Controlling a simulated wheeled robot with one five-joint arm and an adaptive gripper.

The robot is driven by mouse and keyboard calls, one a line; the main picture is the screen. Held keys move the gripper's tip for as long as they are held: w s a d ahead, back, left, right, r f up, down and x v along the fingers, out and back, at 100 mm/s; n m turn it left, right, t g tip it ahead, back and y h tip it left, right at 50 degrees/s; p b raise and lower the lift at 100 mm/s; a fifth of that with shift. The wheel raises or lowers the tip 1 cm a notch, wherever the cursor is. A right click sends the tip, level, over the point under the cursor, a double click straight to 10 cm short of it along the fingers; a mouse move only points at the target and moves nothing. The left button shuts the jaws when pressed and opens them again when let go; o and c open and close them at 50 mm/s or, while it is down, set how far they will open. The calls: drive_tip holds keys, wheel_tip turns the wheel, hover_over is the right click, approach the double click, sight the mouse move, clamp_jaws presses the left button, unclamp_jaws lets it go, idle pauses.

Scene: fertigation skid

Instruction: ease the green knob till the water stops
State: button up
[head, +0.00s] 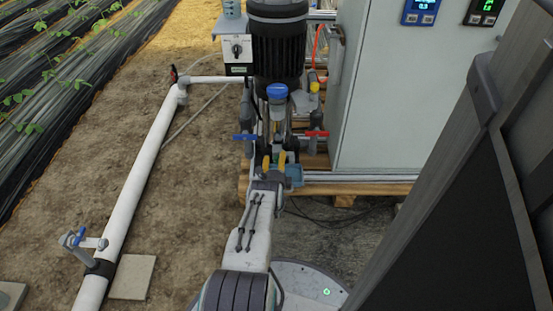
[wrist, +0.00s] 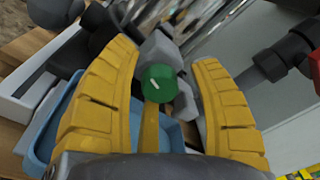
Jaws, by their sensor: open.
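The green knob (wrist: 160,84) shows in the wrist view as a small faceted cap with a pale mark on its face. It sits on a grey fitting (wrist: 158,50). My gripper (wrist: 172,72) is open, with one yellow finger on each side of the knob and a visible gap to both. In the head view my gripper (head: 274,160) is in front of the skid's pipework, below the blue-capped part. The knob cannot be made out in the head view. No running water can be made out in either view.
A blue tray (head: 295,176) lies beside my gripper. A red-handled valve (head: 316,134) is to the right and a blue-handled valve (head: 244,137) to the left. A grey cabinet (head: 385,110) stands at right. A white pipe (head: 137,180) runs along open soil at left.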

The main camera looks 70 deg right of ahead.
drive_tip(key=shift+o, duration=0.3)
clamp_jaws()
drive_tip(key=b, duration=0.1)
drive_tip(key=n+b, duration=0.1)
drive_tip(key=b, duration=0.1)
drive_tip(key=shift+w+f+n, duration=0.1)
drive_tip(key=shift+f+n, duration=0.15)
drive_tip(key=shift+n, duration=0.05)
drive_tip(key=shift+n+b, duration=0.5)
drive_tip(key=shift+b, duration=0.1)
drive_tip(key=shift+r+n+h, duration=0.3)
drive_tip(key=shift+r+n, duration=0.05)
drive_tip(key=shift+n, duration=0.75)
drive_tip(key=shift+c, duration=0.3)
unclamp_jaws()
drive_tip(key=shift+f, duration=0.1)
drive_tip(key=shift+a, duration=0.1)
